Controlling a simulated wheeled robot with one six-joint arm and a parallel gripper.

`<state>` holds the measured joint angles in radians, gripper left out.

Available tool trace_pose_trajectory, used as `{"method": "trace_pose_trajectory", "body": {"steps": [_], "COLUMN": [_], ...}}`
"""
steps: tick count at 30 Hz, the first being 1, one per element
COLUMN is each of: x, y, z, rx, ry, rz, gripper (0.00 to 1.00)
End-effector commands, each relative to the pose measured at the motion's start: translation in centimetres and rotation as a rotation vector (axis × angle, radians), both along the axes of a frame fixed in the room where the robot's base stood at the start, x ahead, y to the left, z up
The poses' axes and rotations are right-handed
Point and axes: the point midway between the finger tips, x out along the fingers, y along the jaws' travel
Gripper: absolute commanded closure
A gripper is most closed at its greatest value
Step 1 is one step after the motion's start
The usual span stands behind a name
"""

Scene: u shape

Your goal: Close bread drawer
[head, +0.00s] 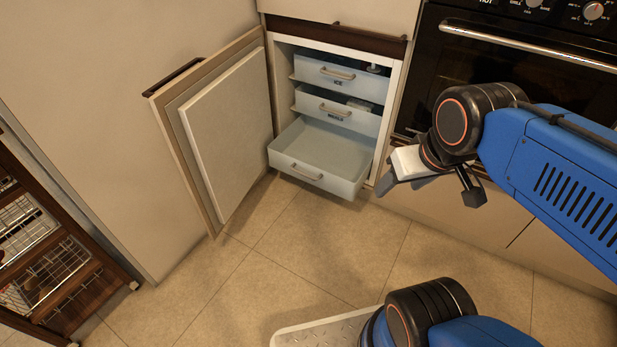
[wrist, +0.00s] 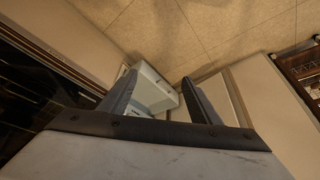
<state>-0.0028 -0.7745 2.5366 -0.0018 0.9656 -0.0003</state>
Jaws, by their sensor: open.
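The lowest drawer (head: 320,160) in the open freezer cabinet is pulled far out, pale, empty, with a bar handle (head: 308,172). I cannot read a bread label on it; the two drawers above seem marked for ice and meals. In the wrist view the pale drawer (wrist: 150,90) shows between and beyond my fingers, partly hidden by them. My gripper (head: 430,195) is open and empty, to the right of the drawer and apart from it. Its two fingers also show spread in the wrist view (wrist: 160,80).
The cabinet door (head: 230,130) stands open on the left. The ice drawer (head: 335,75) and the meals drawer (head: 335,112) sit inside the cabinet. An oven (head: 530,60) with a long handle is at the right. A rack (head: 50,250) stands far left.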

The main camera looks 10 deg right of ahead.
Motion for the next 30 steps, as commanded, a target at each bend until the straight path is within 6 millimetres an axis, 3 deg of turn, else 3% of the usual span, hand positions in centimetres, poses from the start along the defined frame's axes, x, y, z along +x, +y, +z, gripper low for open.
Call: {"method": "trace_pose_trajectory", "body": {"steps": [1,6,7,21,30], "x": [0.1,1.0,1.3,7.8,12.9], "y": [0.0,-0.8,-1.0,-5.0,-6.3], "z": [0.0,-0.8,-1.1,-5.4,-8.3], "rx": [-0.004,-0.076,-0.100,-0.529,-0.771], "ry": [0.003,0.051,0.066,0.367,0.572], "rz": [0.004,0.078,0.101,0.640,1.033], "gripper": [0.56,0.97,1.00,1.00,1.00]}}
